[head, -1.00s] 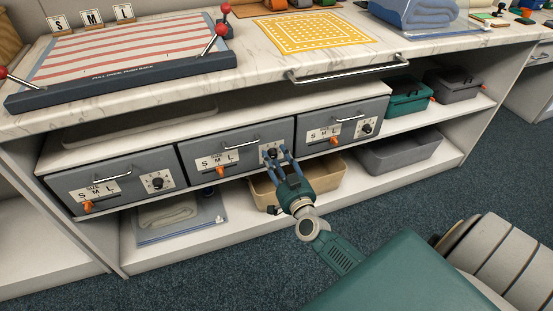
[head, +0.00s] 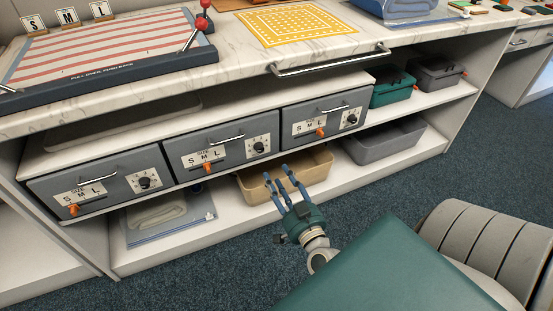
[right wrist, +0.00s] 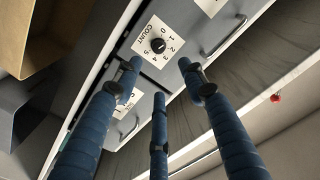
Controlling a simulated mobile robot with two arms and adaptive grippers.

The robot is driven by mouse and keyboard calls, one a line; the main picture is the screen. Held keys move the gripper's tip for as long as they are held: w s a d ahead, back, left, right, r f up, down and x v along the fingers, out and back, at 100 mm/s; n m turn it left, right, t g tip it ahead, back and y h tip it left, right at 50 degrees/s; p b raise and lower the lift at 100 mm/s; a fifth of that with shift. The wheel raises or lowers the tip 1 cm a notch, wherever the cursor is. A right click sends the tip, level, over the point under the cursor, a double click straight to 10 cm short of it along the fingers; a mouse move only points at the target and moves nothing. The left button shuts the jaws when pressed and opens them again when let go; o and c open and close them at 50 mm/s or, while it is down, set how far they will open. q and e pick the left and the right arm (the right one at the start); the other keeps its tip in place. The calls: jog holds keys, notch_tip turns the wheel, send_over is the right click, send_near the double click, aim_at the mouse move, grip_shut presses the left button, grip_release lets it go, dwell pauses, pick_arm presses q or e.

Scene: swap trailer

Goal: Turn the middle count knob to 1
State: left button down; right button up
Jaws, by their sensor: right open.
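The middle count knob (head: 259,147) is a black round knob on a white plate at the right of the middle grey drawer (head: 190,153). A count knob, apparently the same one, shows in the right wrist view (right wrist: 158,45), ringed by the numbers 0 to 5; its pointer is too small to read surely. My right gripper (head: 279,178) is open and empty, below and a little right of the knob, apart from it, in front of the tan bin. Its blue fingers (right wrist: 160,85) spread beneath the dial in the wrist view. My left gripper is out of view.
The left count knob (head: 145,183) and right count knob (head: 351,119) sit on the neighbouring drawers. Each drawer has a bar handle and an orange size slider. The tan bin (head: 318,170) is on the shelf below. A counter bar (head: 330,64) juts out above.

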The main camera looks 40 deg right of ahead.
aim_at(261, 150)
jog(key=w+d+n, duration=0.1)
jog(key=w, duration=0.3)
jog(key=w+n, duration=0.2)
jog(key=w, duration=0.1)
jog(key=w+d+n, duration=0.1)
jog(key=w, duration=0.3)
jog(key=shift+w+d+f, duration=0.1)
jog(key=shift+w+d, duration=0.25)
jog(key=shift+c, duration=0.5)
grip_shut()
